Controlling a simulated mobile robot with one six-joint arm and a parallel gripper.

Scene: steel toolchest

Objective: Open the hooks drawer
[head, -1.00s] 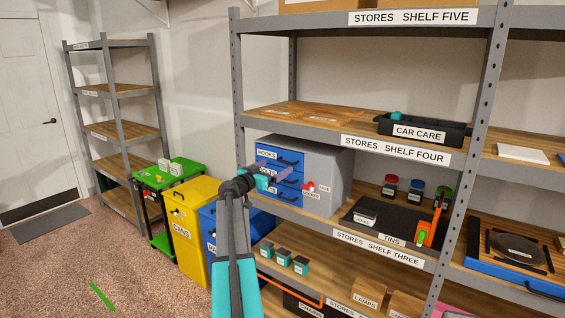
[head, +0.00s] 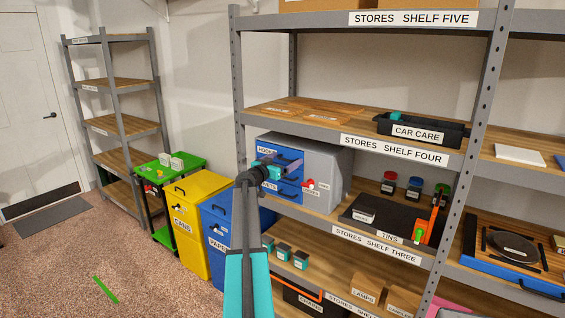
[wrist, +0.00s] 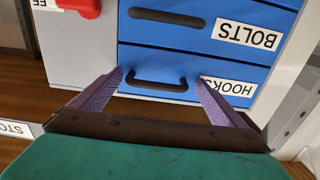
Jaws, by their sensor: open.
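The grey toolchest (head: 325,165) with blue drawer fronts stands on a shelf. Its top drawer, the hooks drawer (head: 279,153), appears closed and is partly hidden behind my gripper (head: 293,165). In the wrist view, which is upside down, the hooks drawer (wrist: 218,94) is the lowest blue front shown. Its black bar handle (wrist: 158,85) lies between the two purple fingertips of my gripper (wrist: 159,78). The gripper is open, with one finger towards each end of the handle. I cannot tell whether the fingers touch the drawer front.
A red knob (head: 309,184) is on the chest's grey side. A shelf board (head: 345,148) runs above. A dark tins tray (head: 375,217) stands right of the chest. Yellow and blue bins stand at left.

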